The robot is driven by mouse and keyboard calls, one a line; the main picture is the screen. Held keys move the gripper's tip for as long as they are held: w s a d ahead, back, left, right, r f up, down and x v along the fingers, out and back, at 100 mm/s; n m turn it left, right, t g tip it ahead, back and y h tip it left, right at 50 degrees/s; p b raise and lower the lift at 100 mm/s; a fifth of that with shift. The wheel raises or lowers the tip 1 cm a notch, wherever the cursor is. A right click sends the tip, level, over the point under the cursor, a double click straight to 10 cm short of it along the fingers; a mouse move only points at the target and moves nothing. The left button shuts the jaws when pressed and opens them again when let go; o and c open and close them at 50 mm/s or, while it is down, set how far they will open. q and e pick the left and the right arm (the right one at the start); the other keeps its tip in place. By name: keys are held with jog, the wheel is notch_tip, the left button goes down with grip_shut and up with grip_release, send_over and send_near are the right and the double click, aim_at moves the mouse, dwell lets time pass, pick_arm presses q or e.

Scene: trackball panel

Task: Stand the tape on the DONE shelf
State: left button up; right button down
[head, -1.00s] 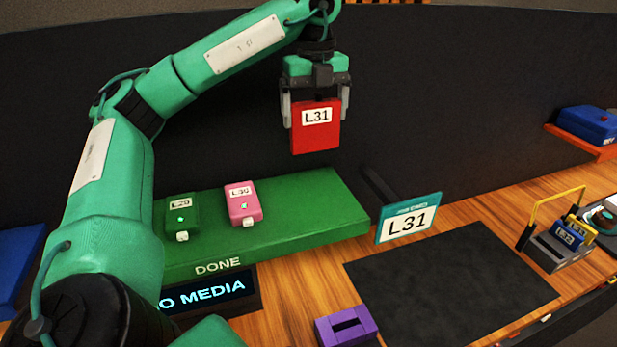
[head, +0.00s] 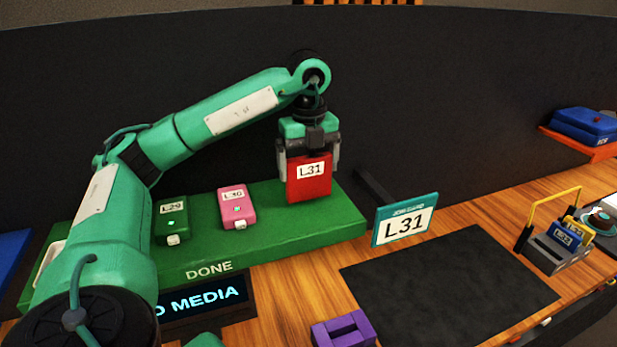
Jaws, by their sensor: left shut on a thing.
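The red tape (head: 309,182) labelled L31 is upright in my left gripper (head: 309,165), which is shut on its upper part. The tape is over the right part of the green DONE shelf (head: 269,236). Its lower edge looks at or just above the shelf top; I cannot tell whether it touches. A pink tape (head: 236,208) labelled L30 and a dark green tape (head: 172,220) labelled L29 stand on the shelf to its left. My right gripper is not in view.
A teal-framed L31 card (head: 405,226) stands right of the shelf. A black mat (head: 450,285) lies on the wooden bench, with a purple slotted block (head: 343,328) at its left. A dark display (head: 205,301) is below the shelf.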

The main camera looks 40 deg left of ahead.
aim_at(308, 178)
pick_arm(q)
notch_tip(308, 178, down, 4)
jog(key=shift+r+p, duration=0.25)
jog(key=shift+p, duration=0.2)
jog(key=shift+f, duration=0.1)
jog(key=o, duration=0.8)
jog(key=shift+o, duration=0.4)
